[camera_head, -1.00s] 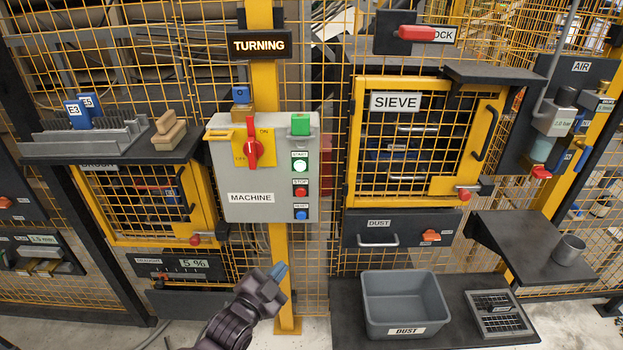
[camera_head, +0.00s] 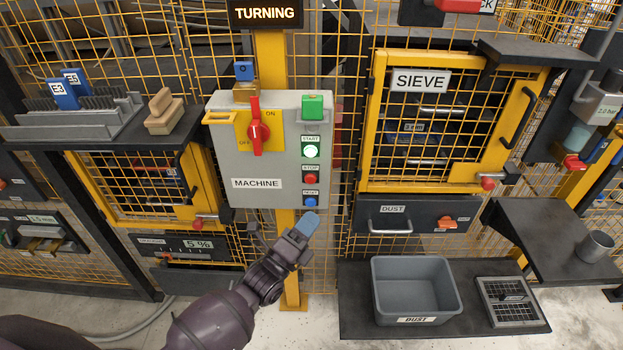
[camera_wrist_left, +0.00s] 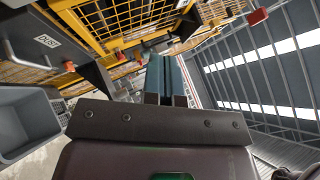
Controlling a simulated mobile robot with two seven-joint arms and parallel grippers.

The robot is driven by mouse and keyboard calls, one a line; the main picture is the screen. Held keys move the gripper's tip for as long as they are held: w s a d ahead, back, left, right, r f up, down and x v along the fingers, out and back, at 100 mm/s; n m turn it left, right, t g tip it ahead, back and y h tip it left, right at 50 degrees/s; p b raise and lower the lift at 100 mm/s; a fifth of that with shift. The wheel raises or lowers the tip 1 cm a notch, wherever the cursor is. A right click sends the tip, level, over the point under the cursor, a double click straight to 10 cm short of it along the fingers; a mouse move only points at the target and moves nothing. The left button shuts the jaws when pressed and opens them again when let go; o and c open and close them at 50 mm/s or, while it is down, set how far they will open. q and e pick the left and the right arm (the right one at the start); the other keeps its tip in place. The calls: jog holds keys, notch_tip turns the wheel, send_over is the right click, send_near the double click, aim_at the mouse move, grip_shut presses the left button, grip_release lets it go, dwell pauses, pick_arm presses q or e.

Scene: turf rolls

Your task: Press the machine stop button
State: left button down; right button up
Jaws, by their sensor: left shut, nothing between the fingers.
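The grey machine box (camera_head: 225,150) hangs on the yellow post in the head view. A red rotary switch (camera_head: 256,130) sits on a yellow plate. My left gripper (camera_head: 308,222) is shut and empty, its blue fingertips just below the RESET button in the picture. The shut fingers also show in the left wrist view (camera_wrist_left: 167,75); the STOP button cannot be made out there. My right gripper is not in view.
A grey dust bin (camera_head: 417,260) stands on a low dark shelf to the right. The sieve door (camera_head: 425,130) and the dust drawer (camera_head: 390,211) are right of the box. A side shelf with wooden block (camera_head: 163,110) is at the left.

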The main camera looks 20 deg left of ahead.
aim_at(311, 179)
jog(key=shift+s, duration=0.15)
pick_arm(q)
jog(key=w+b, duration=0.1)
jog(key=w, duration=0.2)
jog(key=w+a+b, duration=0.1)
jog(key=w, duration=0.1)
jog(key=w+a+b, duration=0.1)
jog(key=w, duration=0.2)
jog(key=shift+w+a+b, duration=0.25)
jog(key=shift+w+b, duration=0.05)
jog(key=shift+b, duration=0.1)
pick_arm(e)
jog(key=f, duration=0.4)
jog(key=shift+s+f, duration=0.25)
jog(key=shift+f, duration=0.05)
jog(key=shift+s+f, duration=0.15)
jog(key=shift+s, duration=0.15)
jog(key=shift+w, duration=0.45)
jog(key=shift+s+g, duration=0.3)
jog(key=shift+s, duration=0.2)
